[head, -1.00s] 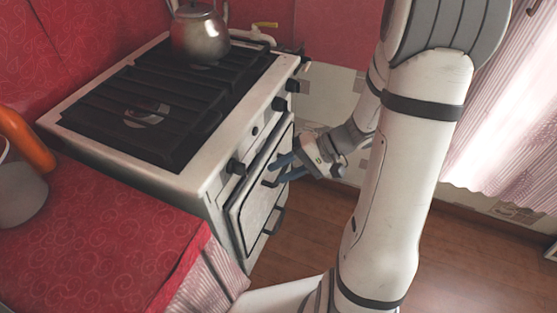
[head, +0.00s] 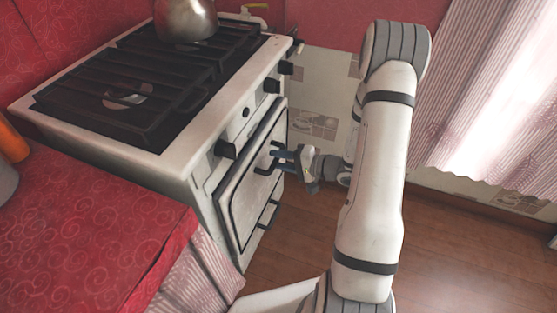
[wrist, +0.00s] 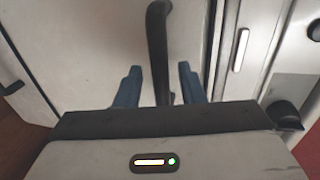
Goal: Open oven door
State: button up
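The oven door (head: 242,190) is a pale panel with a dark border on the front of the white stove. It looks shut; I cannot tell whether there is a small gap. Its dark handle (head: 263,170) is on the door's upper part. My gripper (head: 277,159) is at the handle, with its blue fingers pointing at the door. In the wrist view the curved dark handle (wrist: 157,30) runs down between the two spread fingers of my gripper (wrist: 159,76). The fingers are apart, and I see no contact with the handle. The handle's lower end is hidden behind the gripper body.
A second dark handle (head: 268,214) sits lower on the stove front. Black knobs (head: 271,86) line the front above the door. A metal kettle (head: 186,20) stands on the hob. The red-covered counter (head: 90,225) adjoins at left. Wooden floor (head: 450,250) is free at right.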

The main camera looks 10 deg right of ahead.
jog(key=shift+w+a+f, duration=0.15)
jog(key=shift+w+a, duration=0.25)
jog(key=shift+a, duration=0.2)
grip_shut()
